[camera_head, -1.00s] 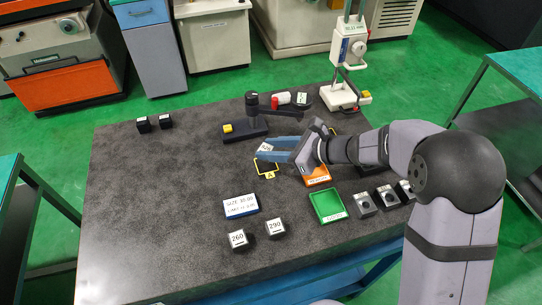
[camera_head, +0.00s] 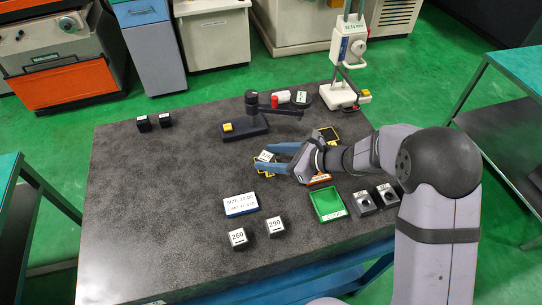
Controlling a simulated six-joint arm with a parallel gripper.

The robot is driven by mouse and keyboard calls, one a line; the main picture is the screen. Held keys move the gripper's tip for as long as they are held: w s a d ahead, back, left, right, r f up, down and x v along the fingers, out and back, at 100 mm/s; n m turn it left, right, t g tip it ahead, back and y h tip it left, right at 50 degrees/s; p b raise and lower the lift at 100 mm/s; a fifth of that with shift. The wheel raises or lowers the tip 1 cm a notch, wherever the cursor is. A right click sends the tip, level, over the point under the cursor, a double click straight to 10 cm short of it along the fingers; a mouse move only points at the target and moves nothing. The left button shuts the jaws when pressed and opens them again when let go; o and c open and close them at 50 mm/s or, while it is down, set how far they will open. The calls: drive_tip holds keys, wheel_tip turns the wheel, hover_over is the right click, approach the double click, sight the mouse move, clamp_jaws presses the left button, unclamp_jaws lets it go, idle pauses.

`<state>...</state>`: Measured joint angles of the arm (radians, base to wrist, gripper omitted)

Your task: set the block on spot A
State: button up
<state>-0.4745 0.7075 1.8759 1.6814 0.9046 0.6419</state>
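The block (camera_head: 265,156), small with a white label on top, is at spot A (camera_head: 260,173), a yellow-outlined mark on the dark table. It appears to rest on the mark, which is partly hidden by the block and a finger. My gripper (camera_head: 267,158) reaches in from the right with its two blue fingers on either side of the block. The fingers look spread, with a gap around the block.
A black stand with a yellow button (camera_head: 227,127) is behind the gripper. A green tray (camera_head: 328,204), a size sign (camera_head: 240,204) and blocks marked 260 (camera_head: 238,239) and 290 (camera_head: 275,227) are in front. The table's left side is mostly clear.

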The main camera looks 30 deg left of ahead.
idle(0.3)
drive_tip(key=shift+r, duration=0.2)
drive_tip(key=b+v, duration=0.2)
drive_tip(key=v, duration=1)
drive_tip(key=shift+f, duration=0.1)
